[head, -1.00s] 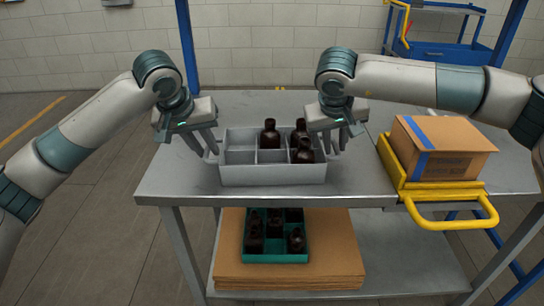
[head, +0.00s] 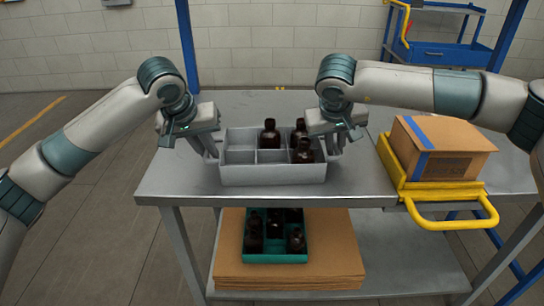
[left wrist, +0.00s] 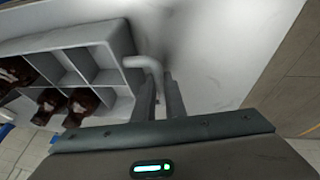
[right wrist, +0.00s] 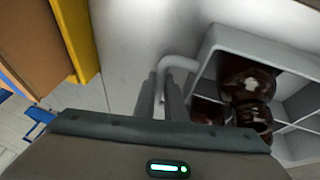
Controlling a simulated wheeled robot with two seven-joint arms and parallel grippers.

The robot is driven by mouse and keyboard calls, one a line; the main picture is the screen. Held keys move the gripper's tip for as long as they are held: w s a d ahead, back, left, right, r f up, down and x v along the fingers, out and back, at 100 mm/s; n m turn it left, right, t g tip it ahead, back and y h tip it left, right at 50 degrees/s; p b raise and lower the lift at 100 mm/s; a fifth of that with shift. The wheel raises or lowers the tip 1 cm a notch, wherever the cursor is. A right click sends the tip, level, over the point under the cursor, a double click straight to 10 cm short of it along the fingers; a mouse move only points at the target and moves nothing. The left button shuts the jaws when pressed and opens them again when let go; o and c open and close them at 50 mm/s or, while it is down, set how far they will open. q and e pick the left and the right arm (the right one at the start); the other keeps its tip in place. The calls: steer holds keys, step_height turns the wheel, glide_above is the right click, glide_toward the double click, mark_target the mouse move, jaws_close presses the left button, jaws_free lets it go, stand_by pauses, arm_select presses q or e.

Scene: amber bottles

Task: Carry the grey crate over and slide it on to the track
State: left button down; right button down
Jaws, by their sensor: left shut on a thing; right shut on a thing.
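The grey crate (head: 272,175) stands on the metal table, divided into compartments. Three dark amber bottles (head: 270,135) stand in its back middle, back right and front right compartments; the left ones look empty. My left gripper (head: 211,150) is shut on the crate's left handle, and that bent handle (left wrist: 140,62) shows between the fingers in the left wrist view. My right gripper (head: 336,147) is shut on the right handle (right wrist: 180,62), as the right wrist view shows. The crate looks level and rests on the tabletop. I cannot make out a track.
A yellow carrier (head: 452,190) with a looped handle holds a cardboard box (head: 445,148) to the crate's right. A green crate (head: 275,258) with several bottles sits on cardboard (head: 345,265) on the lower shelf. The tabletop (head: 165,185) is clear to the left.

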arm_select(q)
steer(key=shift+r, duration=0.15)
arm_select(e)
steer(key=shift+r, duration=0.15)
